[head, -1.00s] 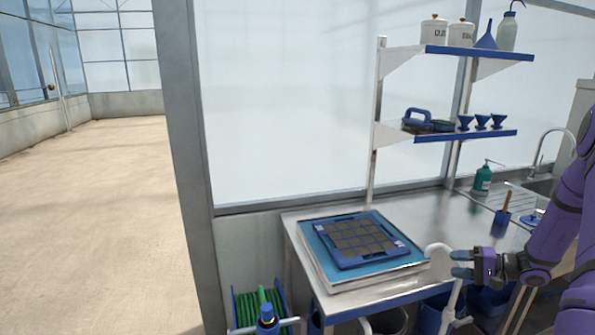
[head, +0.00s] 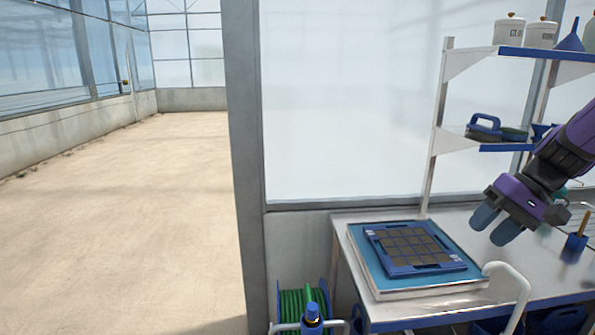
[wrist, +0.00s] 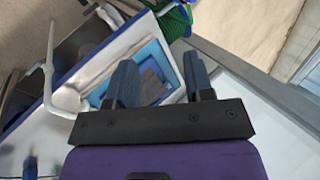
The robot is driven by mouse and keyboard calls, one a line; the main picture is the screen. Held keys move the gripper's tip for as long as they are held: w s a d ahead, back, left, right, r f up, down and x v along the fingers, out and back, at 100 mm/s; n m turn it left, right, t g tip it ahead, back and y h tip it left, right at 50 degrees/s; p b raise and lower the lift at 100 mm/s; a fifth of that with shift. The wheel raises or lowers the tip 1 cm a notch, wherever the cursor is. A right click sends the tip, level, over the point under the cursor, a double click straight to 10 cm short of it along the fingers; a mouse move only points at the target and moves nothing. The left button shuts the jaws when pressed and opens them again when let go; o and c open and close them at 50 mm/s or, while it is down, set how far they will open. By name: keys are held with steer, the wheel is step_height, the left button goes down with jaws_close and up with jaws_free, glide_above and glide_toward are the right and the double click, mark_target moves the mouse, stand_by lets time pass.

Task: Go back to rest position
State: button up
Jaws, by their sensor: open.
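My gripper (head: 496,226) is open and empty, with two blue-grey fingers on a purple arm. In the head view it is in front of the shelf unit, to the right of the seed tray (head: 383,270). The tray is blue with dark square cells and lies on a light blue and white base (head: 372,284) on the metal bench. In the wrist view the gripper's fingers (wrist: 160,85) are apart, and the seed tray shows partly behind and between them.
A steel shelf post (head: 437,130) stands behind the bench (head: 535,262). Shelves hold canisters (head: 508,30) and a blue-handled brush (head: 484,128). A green hose reel (head: 300,303) and a white curved pipe (head: 518,275) are at the front. Open floor (head: 120,230) lies left.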

steer(key=s+a+r+n+t+h, duration=0.1)
steer(key=s+a+r+t+h, duration=0.1)
steer(key=s, duration=0.6)
steer(key=s+a+r+t+h, duration=0.2)
steer(key=s+a+r+h, duration=0.2)
steer(key=s+r, duration=0.3)
steer(key=shift+s+n+t, duration=0.3)
steer(key=shift+s+n, duration=0.1)
steer(key=shift+s, duration=0.65)
